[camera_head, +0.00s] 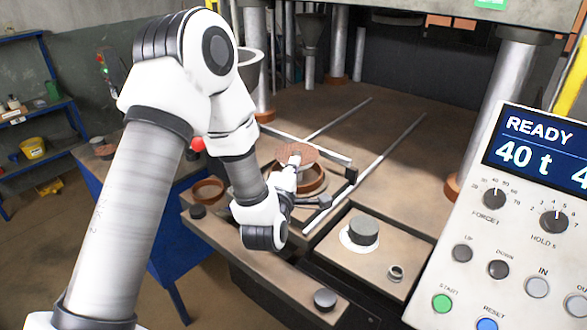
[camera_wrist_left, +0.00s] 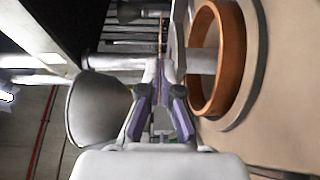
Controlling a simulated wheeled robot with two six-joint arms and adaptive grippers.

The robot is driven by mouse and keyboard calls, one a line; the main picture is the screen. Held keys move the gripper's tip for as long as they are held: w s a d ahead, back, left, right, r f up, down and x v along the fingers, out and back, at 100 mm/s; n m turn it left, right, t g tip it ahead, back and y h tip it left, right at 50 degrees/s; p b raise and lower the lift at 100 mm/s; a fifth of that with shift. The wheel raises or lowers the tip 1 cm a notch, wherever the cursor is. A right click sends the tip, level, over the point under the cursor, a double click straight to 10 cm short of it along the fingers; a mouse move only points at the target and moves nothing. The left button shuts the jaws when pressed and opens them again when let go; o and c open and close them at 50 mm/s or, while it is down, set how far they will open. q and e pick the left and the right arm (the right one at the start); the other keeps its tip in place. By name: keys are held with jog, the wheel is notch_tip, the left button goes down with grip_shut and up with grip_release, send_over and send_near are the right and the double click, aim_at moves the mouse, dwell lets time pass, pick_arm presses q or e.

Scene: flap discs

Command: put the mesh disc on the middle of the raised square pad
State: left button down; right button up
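The mesh disc (camera_head: 297,152) is a thin, reddish-brown disc in the head view. My left gripper (camera_head: 291,172) is at its near edge and appears shut on it, holding it above a copper-coloured ring (camera_head: 318,186). In the left wrist view the fingers (camera_wrist_left: 162,75) are close together, with a thin edge-on strip of the disc (camera_wrist_left: 162,35) beyond them. A tan, square raised surface (camera_head: 395,257) stands front right of the gripper; I cannot tell for sure that it is the pad. My right gripper is not in view.
A dark cylinder (camera_head: 364,231) on a white round base and a small metal ring (camera_head: 396,272) stand on the tan surface. Two rails (camera_head: 388,160) run back across the press bed. A control panel (camera_head: 520,230) fills the right. Another brown ring (camera_head: 208,190) lies left.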

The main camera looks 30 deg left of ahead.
pick_arm(q)
jog(key=shift+s+d+r, duration=0.1)
jog(key=shift+s, duration=0.05)
jog(key=shift+s+d+b, duration=0.1)
jog(key=shift+b, duration=0.25)
dwell(0.3)
jog(key=shift+f, duration=0.25)
dwell(0.6)
jog(key=c, duration=1.2)
grip_release()
jog(key=shift+s, duration=0.15)
jog(key=shift+c, duration=0.2)
